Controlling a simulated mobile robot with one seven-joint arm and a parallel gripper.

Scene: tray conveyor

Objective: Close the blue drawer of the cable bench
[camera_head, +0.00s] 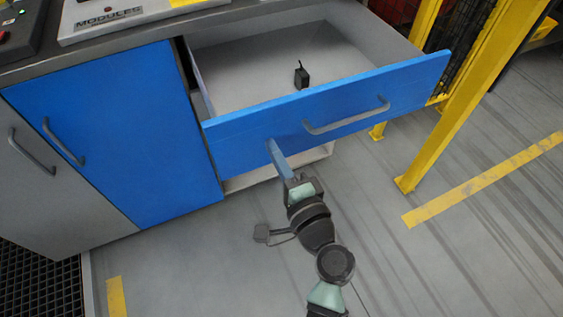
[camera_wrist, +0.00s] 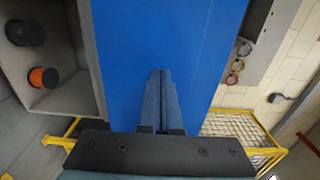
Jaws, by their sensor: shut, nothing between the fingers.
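The blue drawer (camera_head: 400,88) of the cable bench (camera_head: 60,72) is pulled well out, and its pale grey inside shows. A grey bar handle (camera_head: 348,120) is on its front. A small black object (camera_head: 301,76) is in the drawer. My gripper (camera_head: 271,144) is shut and empty, with its fingertips at the left part of the drawer front, left of the handle. In the wrist view my gripper (camera_wrist: 160,73) points at the blue drawer front (camera_wrist: 170,35), which fills the middle. I cannot tell whether the tips touch it.
A blue cabinet door (camera_head: 115,135) and a grey door (camera_head: 60,205) are shut at left. Yellow posts (camera_head: 465,90) stand close to the drawer's right. A grey compartment with a black spool (camera_wrist: 25,33) and an orange-topped spool (camera_wrist: 44,77) shows left in the wrist view.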

